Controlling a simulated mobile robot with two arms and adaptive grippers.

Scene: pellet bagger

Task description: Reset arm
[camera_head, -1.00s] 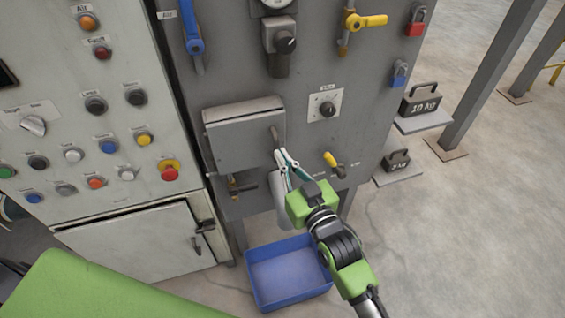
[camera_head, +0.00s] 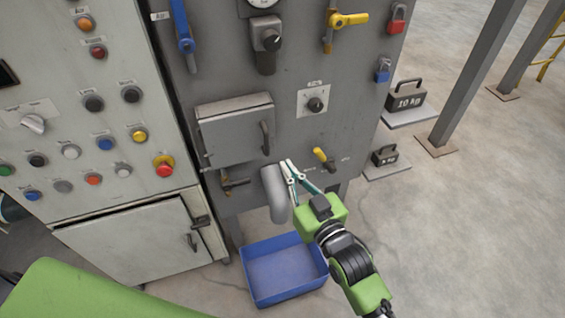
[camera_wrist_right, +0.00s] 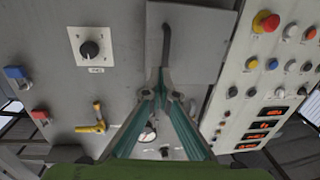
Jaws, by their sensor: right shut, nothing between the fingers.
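My right gripper (camera_head: 287,167) is in front of the grey machine panel in the head view, just below and right of the handle of the grey hatch (camera_head: 232,136). Its fingers are together with nothing between them and stand apart from the handle. In the right wrist view the gripper's fingertips (camera_wrist_right: 161,82) point toward the same hatch (camera_wrist_right: 190,40) and its bar handle. The hatch looks closed or nearly so. A grey spout (camera_head: 273,195) hangs just left of the fingers. My left gripper does not show.
A blue bin (camera_head: 285,270) stands on the floor below the spout. A yellow-handled valve (camera_head: 322,158) and a black knob (camera_head: 315,104) are right of the hatch. Two weights, one marked 10 kg (camera_head: 406,96), sit at the right.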

